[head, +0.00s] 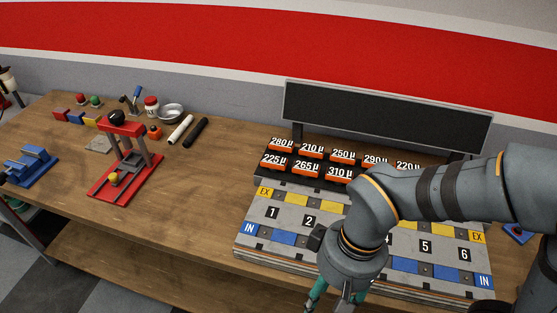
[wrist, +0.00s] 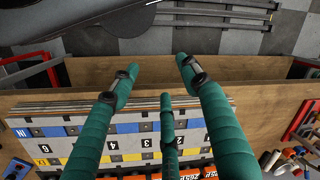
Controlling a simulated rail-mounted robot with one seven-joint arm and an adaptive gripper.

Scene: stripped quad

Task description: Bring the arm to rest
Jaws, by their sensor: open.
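My arm (head: 440,195) reaches in from the right in the head view and bends down over the front of the numbered grey board (head: 292,232). My gripper (head: 336,298) points down at the bottom edge of that view, where its green fingers are partly cut off. In the wrist view my gripper (wrist: 158,80) shows green fingers spread apart with nothing between them. They are over the front part of the board (wrist: 85,118) and the bench edge. I cannot tell the exact height above the board.
The wooden bench (head: 190,215) holds a rack of orange labelled blocks (head: 340,172) below a dark panel (head: 390,117). A red press (head: 122,160), a blue vise (head: 28,165) and a metal bowl (head: 171,113) stand at left. The bench's left-middle is clear.

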